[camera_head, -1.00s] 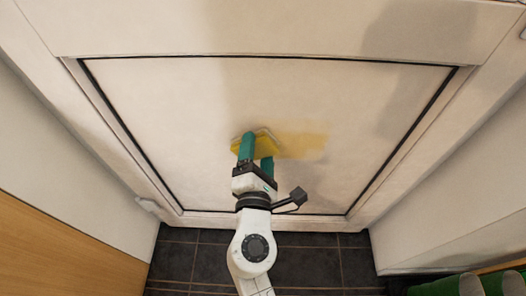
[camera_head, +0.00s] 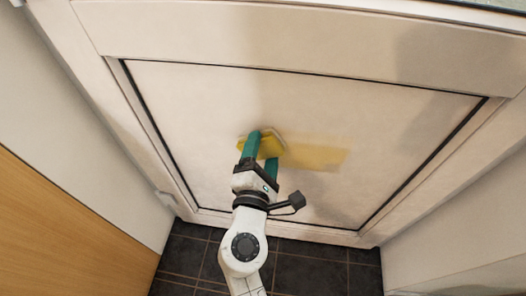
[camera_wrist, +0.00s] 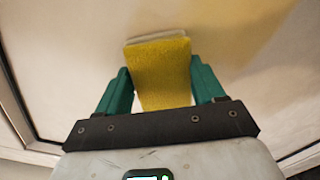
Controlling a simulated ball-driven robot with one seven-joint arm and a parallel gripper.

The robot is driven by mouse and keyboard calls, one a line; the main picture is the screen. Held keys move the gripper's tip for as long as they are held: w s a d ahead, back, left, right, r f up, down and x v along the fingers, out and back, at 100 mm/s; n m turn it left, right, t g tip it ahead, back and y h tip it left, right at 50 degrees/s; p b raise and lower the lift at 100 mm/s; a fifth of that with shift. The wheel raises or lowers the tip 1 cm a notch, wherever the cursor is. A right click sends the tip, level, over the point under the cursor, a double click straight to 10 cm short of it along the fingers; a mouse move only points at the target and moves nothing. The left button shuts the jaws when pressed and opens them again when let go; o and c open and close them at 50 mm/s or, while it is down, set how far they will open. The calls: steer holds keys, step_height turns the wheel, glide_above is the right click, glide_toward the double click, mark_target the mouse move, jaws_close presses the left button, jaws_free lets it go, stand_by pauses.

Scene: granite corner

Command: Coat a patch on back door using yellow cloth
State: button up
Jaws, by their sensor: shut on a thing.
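The back door (camera_head: 200,100) is a pale panel with a thin black border line. A yellow patch (camera_head: 315,157) of coating lies on it, to the right of my gripper. The yellow cloth (camera_head: 268,146) is against or very near the panel; exact contact is hard to tell. My gripper (camera_head: 262,152) has teal fingers shut on the cloth. In the wrist view, the yellow cloth (camera_wrist: 162,72) sits between the teal fingertips, with a pale edge at its far end. A faint yellow tint shows on the panel to its right.
A wooden panel (camera_head: 60,235) stands at the lower left beside a pale wall. Dark floor tiles (camera_head: 310,268) lie below the door. A pale wall (camera_head: 460,215) is at the right. The door's raised frame surrounds the panel.

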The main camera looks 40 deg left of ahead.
mark_target(353, 149)
steer(key=shift+w+d+r+p, duration=0.1)
steer(key=shift+w+d+p, duration=0.65)
steer(key=shift+w+d, duration=1.45)
steer(key=shift+w+d+r+p, duration=0.1)
steer(key=shift+w+d+p, duration=0.9)
steer(key=shift+d, duration=2.25)
steer(key=shift+w+d+p, duration=0.55)
steer(key=shift+w+d, duration=1.25)
steer(key=shift+d, duration=0.9)
steer(key=shift+d, duration=0.1)
steer(key=shift+v, duration=2.95)
steer(key=shift+s, duration=0.1)
steer(key=v, duration=0.2)
steer(key=shift+s+d+f, duration=0.1)
steer(key=shift+s+d, duration=0.1)
steer(key=shift+s, duration=0.15)
